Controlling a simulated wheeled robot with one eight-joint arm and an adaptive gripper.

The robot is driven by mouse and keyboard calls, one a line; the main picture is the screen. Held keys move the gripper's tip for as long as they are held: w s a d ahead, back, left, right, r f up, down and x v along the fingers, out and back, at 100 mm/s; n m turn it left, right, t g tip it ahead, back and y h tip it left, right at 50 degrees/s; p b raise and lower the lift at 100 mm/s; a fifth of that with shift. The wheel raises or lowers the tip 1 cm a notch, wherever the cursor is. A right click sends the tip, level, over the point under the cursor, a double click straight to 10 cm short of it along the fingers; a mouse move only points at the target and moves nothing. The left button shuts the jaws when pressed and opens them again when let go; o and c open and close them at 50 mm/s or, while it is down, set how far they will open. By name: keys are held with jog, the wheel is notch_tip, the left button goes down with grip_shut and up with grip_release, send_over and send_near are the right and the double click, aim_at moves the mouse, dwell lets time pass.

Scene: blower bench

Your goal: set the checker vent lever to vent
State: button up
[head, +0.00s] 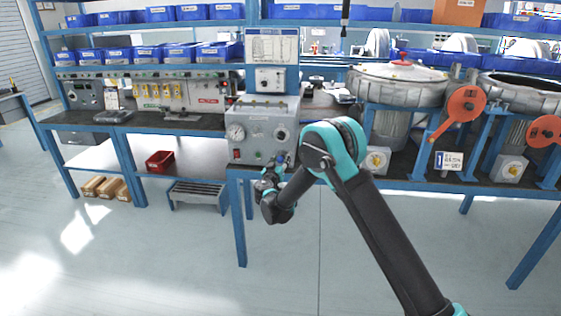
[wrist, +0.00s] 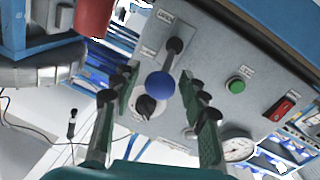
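The checker (head: 258,130) is a grey box with a sloped front panel, standing on the bench in the head view. Its panel (wrist: 215,65) fills much of the wrist view, which is turned round. A lever with a blue ball (wrist: 160,85) and a dark stem stands out from the panel, between small white labels too blurred to read. My gripper (wrist: 160,94) is open, with its green fingers on either side of the blue ball; I cannot tell whether they touch it. In the head view my gripper (head: 268,178) is low in front of the checker, and the lever is hard to make out.
The panel also carries a black rotary knob (wrist: 146,106) close to the fingers, a green button (wrist: 236,86), a red switch (wrist: 281,107) and a round gauge (wrist: 238,149). Blower drums (head: 398,85) with orange-red discs stand to the right. The floor in front is clear.

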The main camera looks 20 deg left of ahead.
grip_shut()
jog(key=shift+s+f, duration=0.1)
jog(key=shift+f, duration=0.1)
dwell(0.3)
jog(key=shift+f, duration=2.8)
jog(key=shift+a, duration=0.1)
grip_release()
jog(key=shift+a+f, duration=0.1)
jog(key=shift+o, duration=1.2)
